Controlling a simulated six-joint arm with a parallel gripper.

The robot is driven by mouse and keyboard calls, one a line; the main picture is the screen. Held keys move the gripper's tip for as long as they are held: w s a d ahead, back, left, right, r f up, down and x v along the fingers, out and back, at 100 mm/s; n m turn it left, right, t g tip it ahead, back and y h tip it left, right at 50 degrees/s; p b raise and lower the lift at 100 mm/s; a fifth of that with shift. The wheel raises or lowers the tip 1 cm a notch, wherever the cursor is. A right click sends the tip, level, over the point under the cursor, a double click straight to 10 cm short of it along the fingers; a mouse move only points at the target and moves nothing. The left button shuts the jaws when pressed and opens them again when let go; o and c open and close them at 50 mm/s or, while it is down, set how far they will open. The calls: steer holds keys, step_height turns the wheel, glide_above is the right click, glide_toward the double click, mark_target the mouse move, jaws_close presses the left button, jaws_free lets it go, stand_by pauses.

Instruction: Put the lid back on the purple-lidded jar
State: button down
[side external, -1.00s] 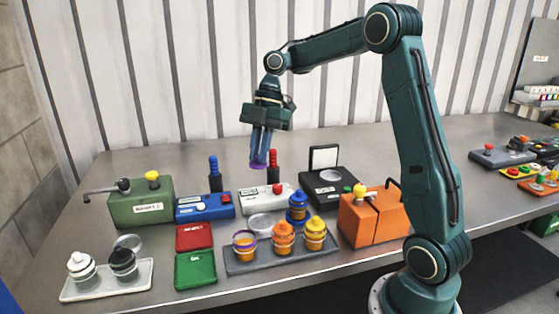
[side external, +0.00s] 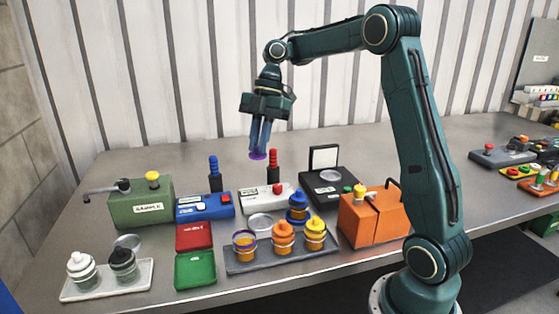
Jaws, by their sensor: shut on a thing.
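My gripper (side external: 259,150) points down and is shut on a purple lid (side external: 258,156), held in the air above the table, over the white device with a red button. An open jar with a purple rim (side external: 244,244) and orange contents stands at the left of the dark grey tray (side external: 290,261). It is below and a little left of my gripper in the picture. Its top is uncovered.
Tall red (side external: 273,166) and blue (side external: 215,173) bottles stand further back.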

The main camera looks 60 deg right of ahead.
steer(key=shift+a, duration=0.15)
steer(key=shift+a+f, duration=0.2)
steer(key=shift+a, duration=0.3)
steer(key=s+a+f, duration=0.3)
steer(key=a+f, duration=0.3)
steer(key=a, duration=0.4)
steer(key=shift+s+a+f, duration=0.25)
steer(key=shift+a, duration=0.1)
steer(key=shift+f, duration=0.1)
step_height(320, 180, down, 6)
stand_by(0.4)
steer(key=shift+f, duration=0.25)
stand_by(2.3)
